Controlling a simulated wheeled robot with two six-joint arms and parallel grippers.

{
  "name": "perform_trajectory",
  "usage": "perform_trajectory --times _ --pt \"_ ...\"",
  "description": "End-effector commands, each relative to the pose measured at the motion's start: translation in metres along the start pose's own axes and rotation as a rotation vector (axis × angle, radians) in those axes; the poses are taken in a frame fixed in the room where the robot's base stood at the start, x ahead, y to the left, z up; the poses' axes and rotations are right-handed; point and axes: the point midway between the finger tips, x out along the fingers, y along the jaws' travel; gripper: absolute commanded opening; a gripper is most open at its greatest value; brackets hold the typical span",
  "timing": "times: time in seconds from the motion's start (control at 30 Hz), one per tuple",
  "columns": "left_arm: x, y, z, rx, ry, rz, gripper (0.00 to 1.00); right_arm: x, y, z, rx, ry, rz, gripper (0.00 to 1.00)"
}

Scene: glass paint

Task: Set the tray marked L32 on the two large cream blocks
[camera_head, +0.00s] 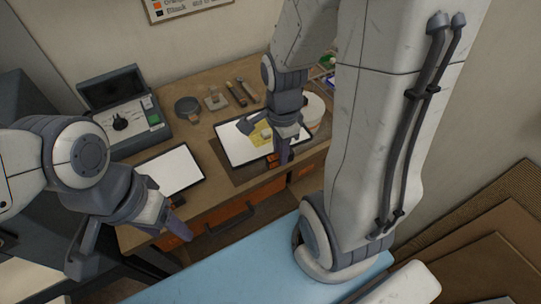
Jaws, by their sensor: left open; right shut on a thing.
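My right gripper (267,141) is over a white, dark-rimmed panel (236,150) on the worktable. It is shut on a pale yellow piece (262,132), which shows between its fingers and is partly hidden by them. I cannot tell whether this is one of the cream blocks. A second white, dark-rimmed panel (172,172) lies flat to the left, near the table's front edge. No L32 mark is readable, so I cannot tell which one is the tray. My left gripper (128,250) is open and empty, in front of that left panel.
A grey case (124,118) with an open lid stands at the back left of the table. A dark round object (187,108) and several tools (240,92) lie behind the panels. A white tub (313,108) stands at the right. My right arm hides part of the room.

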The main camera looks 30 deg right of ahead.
Motion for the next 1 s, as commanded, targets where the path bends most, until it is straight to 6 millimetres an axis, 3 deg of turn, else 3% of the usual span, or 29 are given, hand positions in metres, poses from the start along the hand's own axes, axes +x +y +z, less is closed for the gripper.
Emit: perform_trajectory --times 0.03,0.1,0.3,1.0 --pt "0.012 -0.001 0.001 0.000 0.000 0.000 0.62 0.003 0.001 -0.002 0.001 0.001 -0.009 0.00" --pt "0.017 -0.001 0.001 0.001 0.000 0.000 0.62 0.000 0.004 -0.004 0.002 0.001 -0.008 0.00" --pt "0.023 -0.002 0.001 0.001 0.000 0.000 0.62 -0.008 0.011 -0.007 0.000 0.001 -0.005 0.00" --pt "-0.009 0.001 -0.001 0.001 0.000 0.000 0.62 -0.039 0.012 -0.007 0.000 0.000 -0.002 0.00"
